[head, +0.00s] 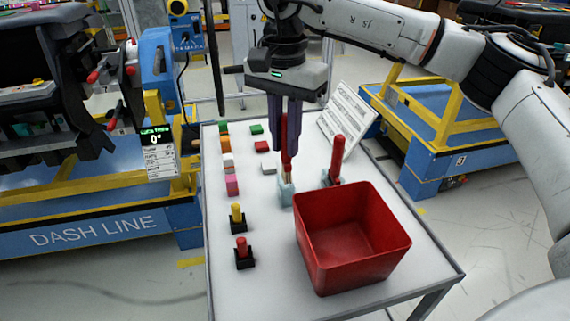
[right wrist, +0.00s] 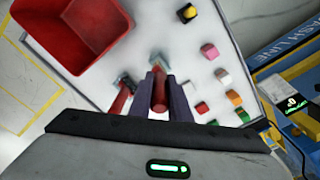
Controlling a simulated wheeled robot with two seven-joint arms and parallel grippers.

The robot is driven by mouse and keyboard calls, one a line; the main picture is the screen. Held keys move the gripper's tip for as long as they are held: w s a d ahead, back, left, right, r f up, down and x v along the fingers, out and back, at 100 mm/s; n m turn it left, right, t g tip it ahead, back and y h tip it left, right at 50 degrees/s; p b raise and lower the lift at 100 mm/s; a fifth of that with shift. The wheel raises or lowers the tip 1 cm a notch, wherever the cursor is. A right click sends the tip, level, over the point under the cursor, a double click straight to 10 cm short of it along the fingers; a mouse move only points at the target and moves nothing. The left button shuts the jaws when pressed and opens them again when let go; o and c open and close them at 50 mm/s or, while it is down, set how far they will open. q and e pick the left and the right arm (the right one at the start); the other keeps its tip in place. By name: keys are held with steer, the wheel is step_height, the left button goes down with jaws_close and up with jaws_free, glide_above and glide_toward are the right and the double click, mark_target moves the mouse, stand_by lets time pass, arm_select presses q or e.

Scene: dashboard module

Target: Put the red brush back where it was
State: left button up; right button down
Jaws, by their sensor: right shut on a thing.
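My right gripper (head: 286,132) points down over the table and is shut on a red brush (head: 287,162). The brush is upright, and its pale lower end meets the top of a light blue holder (head: 286,194). I cannot tell how far it is inside. In the right wrist view the gripper (right wrist: 170,82) has the red handle (right wrist: 159,95) between its fingers, over the holder (right wrist: 156,60). A second red brush (head: 337,152), slightly tilted, stands in another holder just right. My left gripper is not in view.
A large red bin (head: 350,235) stands close in front of the holders. Several coloured blocks (head: 228,161) line the table's left side, with yellow (head: 236,212) and red (head: 242,246) pegs in black bases. A printed sheet (head: 347,118) stands at the back right.

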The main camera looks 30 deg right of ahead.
mark_target(285, 162)
steer(key=shift+f, duration=2.5)
steer(key=shift+f, duration=0.1)
steer(key=shift+f, duration=0.15)
steer(key=c, duration=1.6)
jaws_free()
steer(key=shift+c, duration=0.2)
step_height(285, 162, up, 12)
steer(key=shift+a+r, duration=0.1)
steer(key=shift+r, duration=0.15)
